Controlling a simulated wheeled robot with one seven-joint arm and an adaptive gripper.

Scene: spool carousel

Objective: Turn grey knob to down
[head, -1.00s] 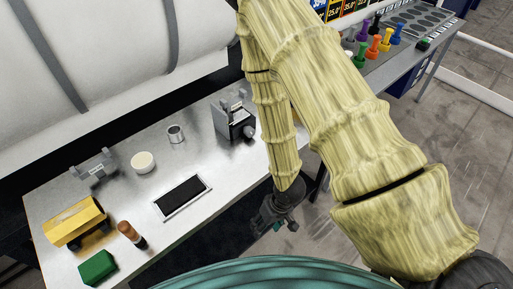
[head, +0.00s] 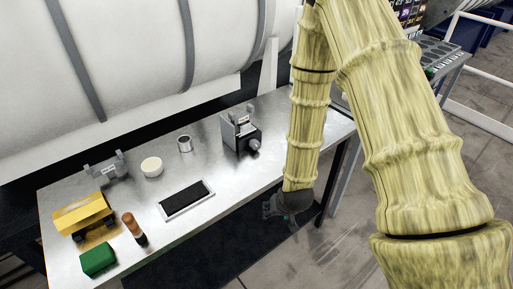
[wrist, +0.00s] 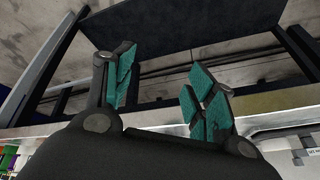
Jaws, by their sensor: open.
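The grey knob (head: 254,145) is on the front of a dark box-like device (head: 240,133) with a grey bracket on top, at the back right of the metal table in the head view. The knob's pointer is too small to read. My gripper (head: 277,208) hangs beyond the table's front edge, to the right of and below the knob, touching nothing. In the wrist view my gripper (wrist: 160,92) shows two teal-padded fingers spread apart with nothing between them. The knob cannot be made out in the wrist view.
The metal table (head: 222,178) also holds a black tray (head: 186,200), a metal cup (head: 184,144), a white disc (head: 152,167), a yellow holder (head: 84,215), a brown-and-black cylinder (head: 134,230) and a green block (head: 98,260). A large white tank (head: 130,50) stands behind. Floor in front is clear.

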